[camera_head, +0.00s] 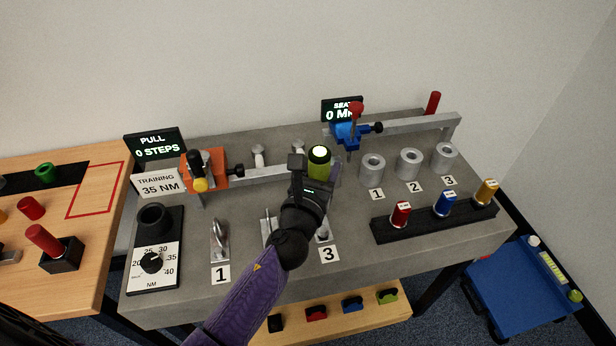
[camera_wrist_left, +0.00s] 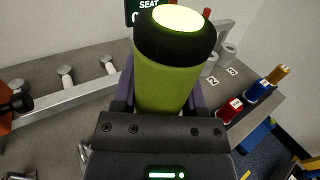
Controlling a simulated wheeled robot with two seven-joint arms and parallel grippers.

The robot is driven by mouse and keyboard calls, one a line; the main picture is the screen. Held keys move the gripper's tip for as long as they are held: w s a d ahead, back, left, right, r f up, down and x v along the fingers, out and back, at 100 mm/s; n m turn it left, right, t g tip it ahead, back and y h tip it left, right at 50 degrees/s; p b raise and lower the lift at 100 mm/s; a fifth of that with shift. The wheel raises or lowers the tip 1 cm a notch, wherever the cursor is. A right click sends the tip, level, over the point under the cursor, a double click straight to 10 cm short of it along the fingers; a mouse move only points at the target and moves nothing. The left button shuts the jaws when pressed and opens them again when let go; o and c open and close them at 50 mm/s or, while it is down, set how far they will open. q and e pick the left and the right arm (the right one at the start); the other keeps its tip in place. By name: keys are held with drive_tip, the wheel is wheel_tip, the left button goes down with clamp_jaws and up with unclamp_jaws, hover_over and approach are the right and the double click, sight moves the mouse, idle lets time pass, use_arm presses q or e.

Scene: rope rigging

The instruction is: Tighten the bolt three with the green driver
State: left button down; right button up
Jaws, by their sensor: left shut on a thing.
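The green driver (camera_head: 319,156) is a stubby green cylinder with a black collar and a glowing yellow-green top. My left gripper (camera_head: 316,180) is shut on it, above the grey bench; in the left wrist view the driver (camera_wrist_left: 166,88) stands between the fingers. Its lower end is hidden. Below the gripper, a metal fitting (camera_head: 323,236) stands behind a front label 3 (camera_head: 328,254), partly covered by my arm. Another label 3 (camera_head: 449,181) lies by a grey hollow cylinder (camera_head: 445,157) at the right. Which one is bolt three I cannot tell. My right gripper is not in view.
A dial box (camera_head: 152,262) stands at the bench's left. An orange clamp (camera_head: 203,170) and a blue clamp (camera_head: 345,133) sit on rails behind. A black rack (camera_head: 430,222) holds red, blue and yellow pieces. Screens read PULL 0 STEPS (camera_head: 155,145) and SEAT 0, partly hidden (camera_head: 342,109).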

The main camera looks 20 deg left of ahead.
use_arm(q)
wheel_tip(320, 180, down, 7)
drive_tip(key=w+d+b, duration=0.1)
drive_tip(key=b, duration=0.4)
drive_tip(key=shift+w+d+h, duration=0.15)
drive_tip(key=shift+w+h, duration=0.15)
drive_tip(key=shift+w, duration=0.05)
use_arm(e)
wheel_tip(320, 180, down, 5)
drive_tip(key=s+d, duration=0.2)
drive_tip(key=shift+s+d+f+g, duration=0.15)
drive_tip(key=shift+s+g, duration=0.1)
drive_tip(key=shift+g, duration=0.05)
use_arm(q)
drive_tip(key=shift+r, duration=0.1)
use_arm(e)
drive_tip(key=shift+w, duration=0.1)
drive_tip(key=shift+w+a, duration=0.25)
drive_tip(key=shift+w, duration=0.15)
use_arm(q)
drive_tip(key=shift+f+b, duration=0.4)
drive_tip(key=shift+b, duration=0.05)
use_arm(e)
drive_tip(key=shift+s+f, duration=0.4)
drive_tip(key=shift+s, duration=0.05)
